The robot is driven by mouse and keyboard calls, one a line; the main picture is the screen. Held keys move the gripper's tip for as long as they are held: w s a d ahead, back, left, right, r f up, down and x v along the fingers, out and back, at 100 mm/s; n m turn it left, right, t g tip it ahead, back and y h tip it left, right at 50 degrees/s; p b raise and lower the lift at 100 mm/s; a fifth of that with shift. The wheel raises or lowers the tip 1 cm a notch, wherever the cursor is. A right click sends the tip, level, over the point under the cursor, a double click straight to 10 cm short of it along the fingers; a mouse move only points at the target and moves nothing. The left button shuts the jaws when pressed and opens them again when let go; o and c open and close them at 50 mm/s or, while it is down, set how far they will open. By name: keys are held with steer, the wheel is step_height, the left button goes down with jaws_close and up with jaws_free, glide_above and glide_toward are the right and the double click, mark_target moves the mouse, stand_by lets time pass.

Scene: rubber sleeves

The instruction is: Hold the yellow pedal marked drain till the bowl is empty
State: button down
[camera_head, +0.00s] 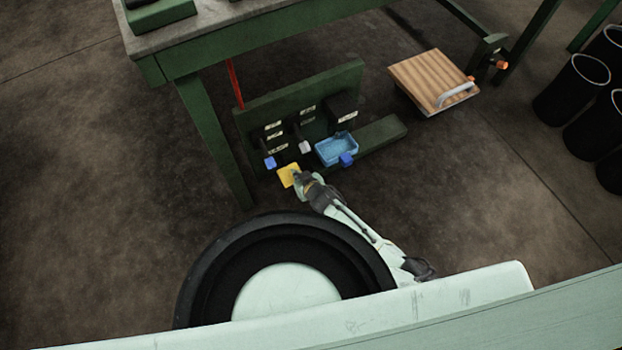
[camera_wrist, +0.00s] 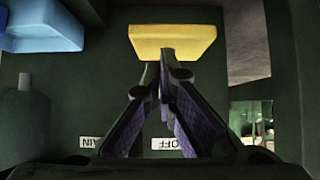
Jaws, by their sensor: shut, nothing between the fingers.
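The yellow pedal (camera_head: 288,176) sticks out low from a green panel under the bench. It also shows at the top of the wrist view (camera_wrist: 172,40). My gripper (camera_head: 298,178) is shut and empty. In the wrist view its fingertips (camera_wrist: 163,72) meet right at the yellow pedal's near edge. I cannot tell whether they touch it or whether it is pressed down. The blue bowl (camera_head: 337,149) sits to the right of the pedals. Its inside is light blue and looks like it holds liquid.
A blue pedal (camera_head: 270,162) and a pale grey pedal (camera_head: 305,147) are close by. A blue block (camera_head: 346,160) is at the bowl's front. The green panel (camera_head: 352,76) carries several small labels. A bench leg (camera_head: 215,140) stands left. A wooden board (camera_head: 432,80) lies right.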

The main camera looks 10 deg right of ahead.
steer(key=s+f+p+v, duration=0.1)
steer(key=p+v, duration=0.5)
steer(key=v, duration=0.3)
steer(key=shift+s+d, duration=0.2)
steer(key=shift+s, duration=0.1)
steer(key=shift+r, duration=0.1)
